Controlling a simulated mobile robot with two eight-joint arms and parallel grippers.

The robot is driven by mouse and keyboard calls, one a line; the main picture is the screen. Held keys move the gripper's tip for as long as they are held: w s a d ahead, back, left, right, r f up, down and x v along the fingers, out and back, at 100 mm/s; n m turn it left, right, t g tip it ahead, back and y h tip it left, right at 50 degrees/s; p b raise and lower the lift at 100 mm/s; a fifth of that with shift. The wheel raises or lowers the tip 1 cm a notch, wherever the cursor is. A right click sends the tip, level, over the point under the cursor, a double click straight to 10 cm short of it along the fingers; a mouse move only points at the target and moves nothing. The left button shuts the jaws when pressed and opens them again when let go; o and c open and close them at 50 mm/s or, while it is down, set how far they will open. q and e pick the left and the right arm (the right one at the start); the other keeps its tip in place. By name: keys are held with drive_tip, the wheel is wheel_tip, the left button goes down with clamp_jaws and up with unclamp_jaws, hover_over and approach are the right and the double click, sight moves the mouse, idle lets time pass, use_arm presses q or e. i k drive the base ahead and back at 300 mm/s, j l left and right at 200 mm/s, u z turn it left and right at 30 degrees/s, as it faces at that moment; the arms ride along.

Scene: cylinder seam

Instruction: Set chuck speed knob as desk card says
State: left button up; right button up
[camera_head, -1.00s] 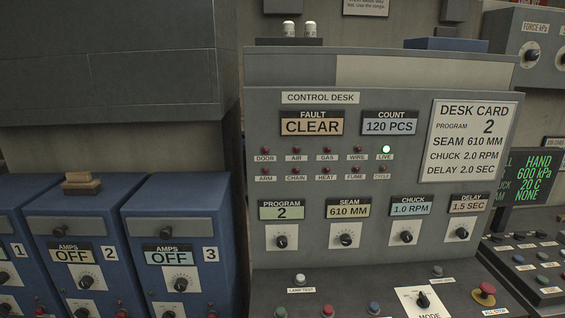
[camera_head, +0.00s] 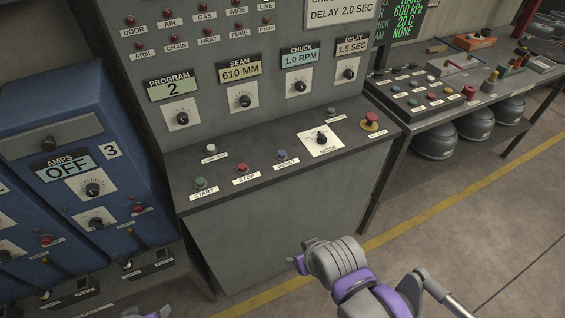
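The chuck knob (camera_head: 300,86) is a small black knob on a white plate, under the chuck display (camera_head: 300,59) reading 1.0 RPM. The desk card (camera_head: 340,10) is cut off at the top; its line DELAY 2.0 SEC shows. In the earlier frame it reads program 2, seam 610 MM, chuck 2.0 RPM. My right arm, grey and purple, comes in at the bottom right, below and apart from the desk; I cannot make out its gripper fingers. A small grey and purple piece of mine shows at the bottom left edge. Nothing of mine touches the knob.
Beside the chuck knob are the seam knob (camera_head: 244,101), delay knob (camera_head: 348,73) and program knob (camera_head: 182,118). The shelf below carries push buttons, a mode switch (camera_head: 321,138) and a red stop button (camera_head: 371,119). Blue cabinets (camera_head: 50,100) stand left. The floor (camera_head: 470,235) at right is clear.

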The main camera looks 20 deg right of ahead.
sight(301, 87)
drive_tip(key=z, duration=1.3)
